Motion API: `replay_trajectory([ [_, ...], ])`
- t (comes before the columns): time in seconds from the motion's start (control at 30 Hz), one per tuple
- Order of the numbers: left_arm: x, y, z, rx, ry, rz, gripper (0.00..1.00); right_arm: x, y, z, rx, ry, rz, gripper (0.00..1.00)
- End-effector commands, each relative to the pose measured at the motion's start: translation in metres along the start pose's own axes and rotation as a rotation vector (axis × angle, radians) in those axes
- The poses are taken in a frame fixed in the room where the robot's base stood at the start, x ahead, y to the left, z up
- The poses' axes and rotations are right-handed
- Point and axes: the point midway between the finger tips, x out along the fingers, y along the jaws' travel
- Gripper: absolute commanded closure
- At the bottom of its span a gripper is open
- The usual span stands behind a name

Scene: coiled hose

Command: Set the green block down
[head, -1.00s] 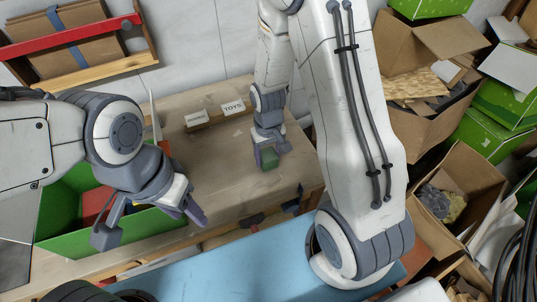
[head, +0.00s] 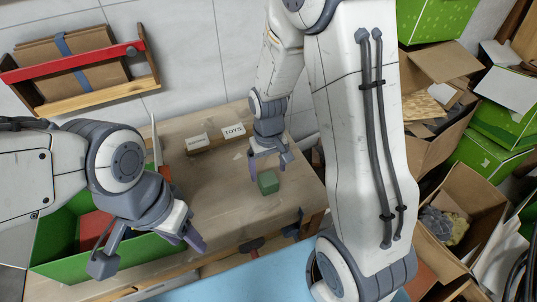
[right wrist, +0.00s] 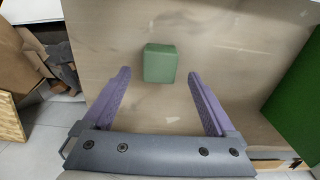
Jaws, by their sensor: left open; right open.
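The green block (head: 268,182) rests on the wooden table (head: 222,202) near its right end. It also shows in the right wrist view (right wrist: 160,63), ahead of the fingers and between their lines, touching neither. My right gripper (head: 268,168) is open and empty, just behind and above the block in the head view. Its two purple fingers are spread wide in the right wrist view (right wrist: 157,92). My left gripper (head: 148,252) is open and empty, over the green bin (head: 60,250) at the table's left.
A label reading TOYS (head: 233,130) and another small label (head: 197,141) stand on a wooden strip at the table's back. A red-edged wall rack (head: 75,62) hangs at upper left. Open cardboard boxes (head: 455,213) crowd the right. The table's middle is clear.

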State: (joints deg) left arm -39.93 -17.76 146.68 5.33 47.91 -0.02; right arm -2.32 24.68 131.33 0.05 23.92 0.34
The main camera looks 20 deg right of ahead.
Motion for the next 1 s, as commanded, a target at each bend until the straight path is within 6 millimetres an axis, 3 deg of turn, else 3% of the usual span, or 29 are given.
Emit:
replay_trajectory([
  [0.2, -0.002, 0.000, 0.000, 0.000, 0.000, 0.000, 0.50, -0.046, 0.000, -0.001, 0.000, 0.005, 0.000, 0.08],
  [0.37, -0.002, 0.000, 0.000, 0.000, 0.000, 0.000, 0.50, -0.063, 0.000, -0.001, 0.000, 0.002, 0.000, 0.08],
  [0.5, -0.002, 0.000, 0.000, 0.000, 0.000, 0.000, 0.50, -0.079, -0.020, 0.010, -0.054, 0.009, -0.005, 0.08],
  [0.57, -0.002, 0.000, 0.000, 0.000, 0.000, 0.000, 0.50, -0.091, -0.042, 0.024, -0.118, 0.015, -0.013, 0.08],
  [0.73, -0.002, 0.000, 0.000, 0.000, 0.000, 0.000, 0.50, -0.123, -0.104, 0.095, -0.362, 0.032, -0.046, 0.08],
  [0.9, -0.002, 0.000, 0.000, 0.000, 0.000, 0.000, 0.50, -0.137, -0.128, 0.156, -0.545, 0.033, -0.077, 0.08],
  [1.0, -0.002, 0.000, 0.000, 0.000, 0.000, 0.000, 0.50, -0.140, -0.130, 0.173, -0.595, 0.030, -0.085, 0.08],
])
